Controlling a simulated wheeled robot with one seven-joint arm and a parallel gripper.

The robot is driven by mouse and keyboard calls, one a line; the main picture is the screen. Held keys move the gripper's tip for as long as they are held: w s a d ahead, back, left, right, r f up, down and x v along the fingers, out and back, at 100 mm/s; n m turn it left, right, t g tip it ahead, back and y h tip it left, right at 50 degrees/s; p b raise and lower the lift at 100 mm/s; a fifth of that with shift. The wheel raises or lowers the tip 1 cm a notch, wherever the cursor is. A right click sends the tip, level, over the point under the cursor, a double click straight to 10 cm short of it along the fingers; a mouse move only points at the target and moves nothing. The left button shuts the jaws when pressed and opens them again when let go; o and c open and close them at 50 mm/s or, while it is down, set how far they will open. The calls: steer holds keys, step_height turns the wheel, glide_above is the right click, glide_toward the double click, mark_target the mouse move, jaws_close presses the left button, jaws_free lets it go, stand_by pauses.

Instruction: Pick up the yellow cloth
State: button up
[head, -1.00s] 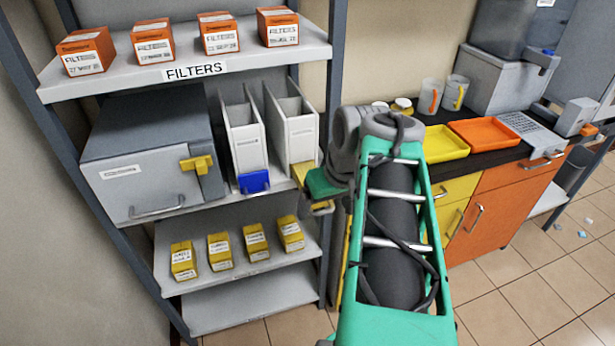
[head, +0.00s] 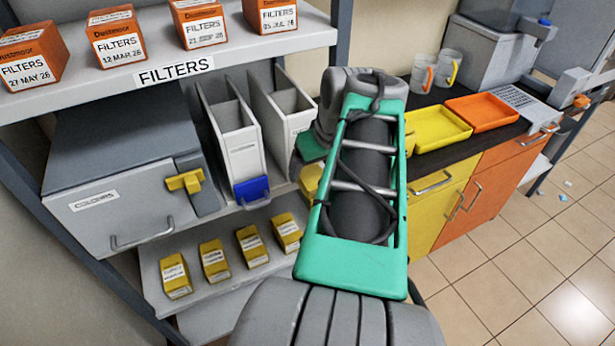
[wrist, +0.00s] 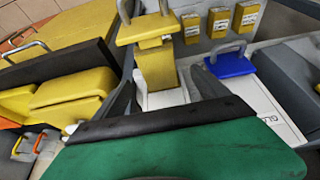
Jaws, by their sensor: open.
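I cannot make out a clear yellow cloth in either view. A yellow piece hangs at the front of the right white bin (head: 291,112), mostly hidden behind my arm in the head view. In the wrist view this yellow piece (wrist: 157,65) looks blocky, with a grey loop above it. My gripper (head: 313,150) is a green part seen beside that bin in the head view, largely covered by my arm. Its green, black-edged body fills the bottom of the wrist view. It is open, and I see nothing held in it.
The left white bin (head: 238,145) has a blue front piece (head: 252,189). A grey cabinet (head: 120,180) with a yellow latch stands left of it. Several filter boxes sit above and yellow boxes below. The counter at right holds a yellow tray (head: 440,143) and an orange tray (head: 488,121).

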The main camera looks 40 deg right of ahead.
mark_target(313, 176)
steer(key=x, duration=0.5)
steer(key=shift+s+d, duration=0.1)
steer(key=shift+d, duration=0.05)
steer(key=shift+r, duration=0.1)
steer(key=c, duration=1.4)
steer(key=shift+s+r, duration=0.1)
steer(key=shift+c, duration=0.2)
steer(key=shift+s+r, duration=0.1)
steer(key=shift+r, duration=0.15)
step_height(313, 176, up, 11)
steer(key=p, duration=0.2)
steer(key=s+a+p, duration=0.2)
steer(key=s, duration=1.7)
steer(key=shift+s, duration=0.3)
steer(key=shift+f, duration=0.1)
